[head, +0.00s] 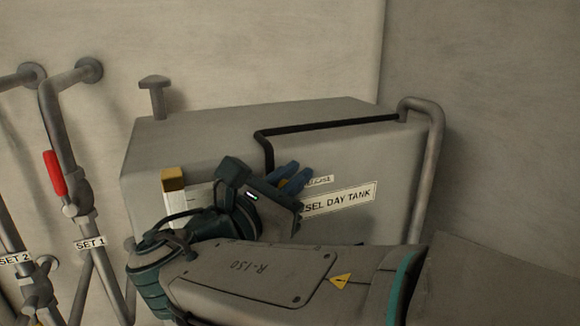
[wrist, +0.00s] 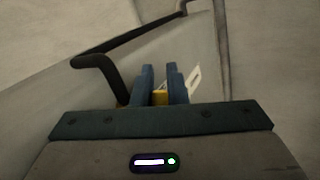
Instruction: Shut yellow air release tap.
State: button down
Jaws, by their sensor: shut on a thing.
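My gripper (head: 288,176) is at the front face of the grey day tank (head: 330,150), its blue fingers shut on the yellow air release tap (head: 284,184). Only a small piece of the tap's yellow shows beside the fingers in the head view. In the wrist view, yellow of the tap (wrist: 160,98) shows between the two fingers (wrist: 160,84). The rest of the tap is hidden by my gripper, so I cannot tell its handle angle. A small, partly covered label (head: 320,180) sits just right of the fingers.
A black pipe (head: 330,125) runs along the tank top and bends down close to the fingers. A yellow-topped gauge (head: 173,180) stands on the tank front at left. Grey pipes with a red handle (head: 54,173) stand further left. A grey pipe (head: 430,165) descends at right.

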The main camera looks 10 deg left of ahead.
jog(key=shift+d+f+m+g+y+p, duration=0.1)
jog(key=shift+f+m+g+y+p, duration=0.6)
jog(key=shift+g+y+p, duration=0.7)
jog(key=shift+f+m+g+y+p, duration=0.4)
jog(key=shift+m+g+y+p, duration=0.65)
jog(key=shift+g, duration=0.55)
jog(key=shift+d+f+m+g+y+p, duration=0.1)
jog(key=shift+f+m+g+y+p, duration=0.45)
jog(key=shift+m+g+y+p, duration=0.7)
jog(key=shift+a+f+n+g, duration=0.15)
jog(key=shift+n+g, duration=0.1)
jog(key=shift+n, duration=0.15)
jog(key=c, duration=1.7)
grip_release()
jog(key=shift+c, duration=0.2)
jog(key=shift+y, duration=0.3)
jog(key=b+v, duration=0.1)
jog(key=v, duration=1.3)
